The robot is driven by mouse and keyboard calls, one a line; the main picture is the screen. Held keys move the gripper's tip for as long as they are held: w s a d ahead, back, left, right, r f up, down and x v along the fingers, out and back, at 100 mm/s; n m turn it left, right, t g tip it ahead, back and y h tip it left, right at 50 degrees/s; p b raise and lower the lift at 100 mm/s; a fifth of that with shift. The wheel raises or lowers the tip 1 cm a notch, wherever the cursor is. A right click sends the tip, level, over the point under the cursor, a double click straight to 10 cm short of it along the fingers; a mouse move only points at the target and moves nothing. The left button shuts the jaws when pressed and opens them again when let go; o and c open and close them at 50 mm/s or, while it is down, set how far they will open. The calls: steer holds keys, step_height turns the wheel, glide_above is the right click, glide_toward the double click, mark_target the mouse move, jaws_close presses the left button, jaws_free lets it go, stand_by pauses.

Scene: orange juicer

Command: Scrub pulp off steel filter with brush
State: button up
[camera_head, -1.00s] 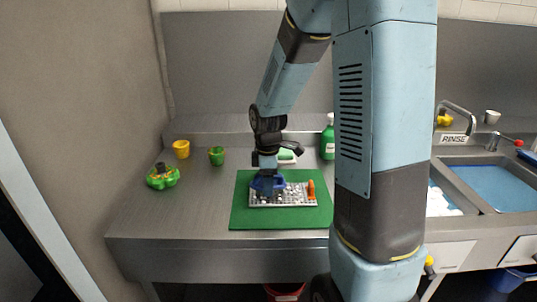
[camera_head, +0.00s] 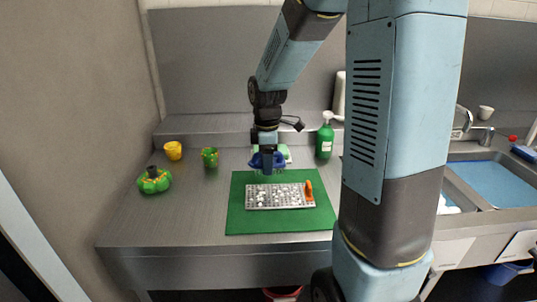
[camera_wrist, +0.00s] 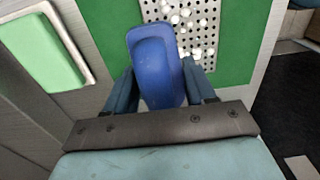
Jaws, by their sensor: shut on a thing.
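The steel filter (camera_head: 275,204) is a flat perforated grey plate lying on a green mat (camera_head: 240,222). Whitish pulp bits are scattered over its holes, and they also show in the wrist view on the filter (camera_wrist: 203,30). An orange piece (camera_head: 309,191) stands at the filter's right end. My gripper (camera_head: 267,168) is shut on the blue brush (camera_wrist: 156,62), held above the mat near the filter's far edge. In the head view the brush looks clear of the filter. Its bristles are hidden in the wrist view.
A green bottle (camera_head: 325,141) stands behind the mat to the right. A yellow cup (camera_head: 173,150), a green cup (camera_head: 210,157) and a green-and-orange item (camera_head: 154,181) stand on the left. A green-and-white pad (camera_wrist: 40,52) lies behind the mat. Sinks (camera_head: 490,184) are at right.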

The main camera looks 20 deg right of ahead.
steer(key=shift+r, duration=1.05)
steer(key=shift+s, duration=0.1)
